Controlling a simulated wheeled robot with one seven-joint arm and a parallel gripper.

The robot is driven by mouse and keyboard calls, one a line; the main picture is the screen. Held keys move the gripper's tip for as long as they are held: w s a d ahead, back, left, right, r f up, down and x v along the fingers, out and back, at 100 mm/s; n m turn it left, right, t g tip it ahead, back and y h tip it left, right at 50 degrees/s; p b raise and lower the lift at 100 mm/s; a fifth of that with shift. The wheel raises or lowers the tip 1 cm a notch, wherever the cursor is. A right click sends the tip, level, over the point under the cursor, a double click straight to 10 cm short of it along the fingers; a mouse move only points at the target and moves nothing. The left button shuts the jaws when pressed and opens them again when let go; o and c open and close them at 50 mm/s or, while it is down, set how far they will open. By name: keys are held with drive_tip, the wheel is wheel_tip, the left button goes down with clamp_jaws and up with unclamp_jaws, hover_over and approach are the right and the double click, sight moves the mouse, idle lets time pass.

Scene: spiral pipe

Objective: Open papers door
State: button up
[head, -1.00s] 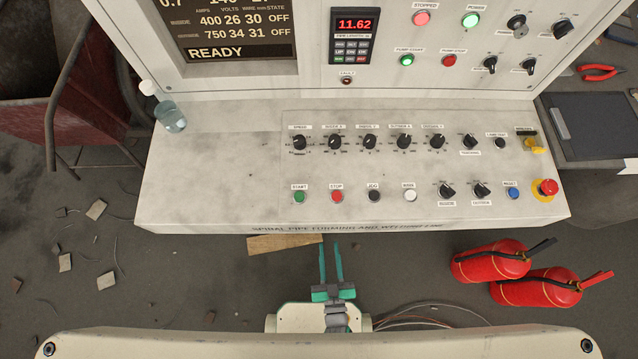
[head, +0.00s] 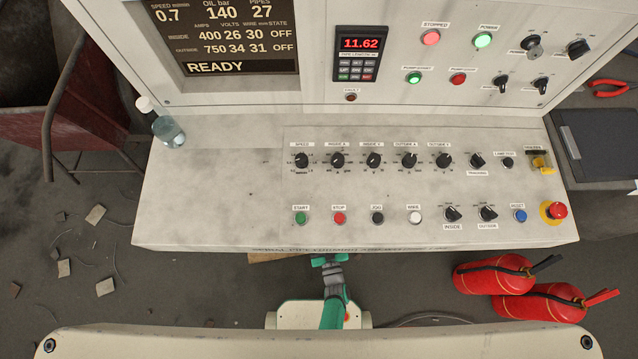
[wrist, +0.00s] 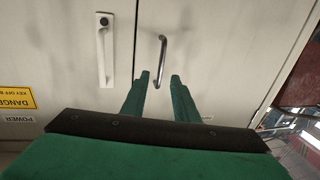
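The wrist view shows pale metal door panels with a vertical seam. The panel right of the seam (wrist: 225,60) carries a curved metal pull handle (wrist: 162,60). A flat pale latch handle (wrist: 104,50) is on the panel left of the seam. No papers label is readable. My gripper (wrist: 160,78) is open, with its two green fingers apart. The lower end of the pull handle appears between the fingertips; contact cannot be told. In the head view my gripper is mostly hidden under the console's front edge.
The control console (head: 220,215) overhangs my gripper, with knobs and buttons on top. Two red fire extinguishers (head: 492,274) lie on the floor at right. A yellow danger label (wrist: 16,97) is at left in the wrist view. Debris lies on the floor at left.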

drive_tip(key=shift+w+a, duration=0.25)
drive_tip(key=shift+w, duration=1)
drive_tip(key=shift+w+a, duration=0.25)
drive_tip(key=shift+w, duration=1)
drive_tip(key=shift+c, duration=0.7)
clamp_jaws()
